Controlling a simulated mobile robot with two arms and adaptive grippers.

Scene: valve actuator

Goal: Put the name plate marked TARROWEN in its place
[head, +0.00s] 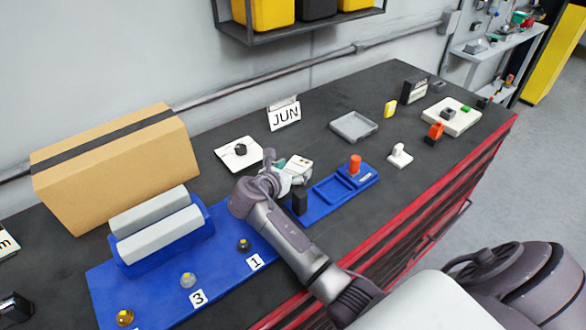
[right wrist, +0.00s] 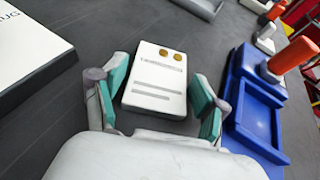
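A white plate with two gold-brown dots and grey lines lies on the dark bench; it shows in the right wrist view (right wrist: 157,82) and in the head view (head: 299,163). I read no TARROWEN on it or on anything else. My right gripper (right wrist: 160,88) is open, with one finger on each side of this plate and small gaps visible. It also shows in the head view (head: 284,176), left of a blue tray (head: 322,203) with recesses. My left gripper is not in view.
A black block (head: 300,203) and an orange cylinder (head: 355,164) stand at the blue tray. Nearby are a white card with a black knob (head: 240,150), a JUN sign (head: 284,114), a grey tray (head: 354,125) and a white hook-like piece (head: 399,156). A cardboard box (head: 120,170) stands left.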

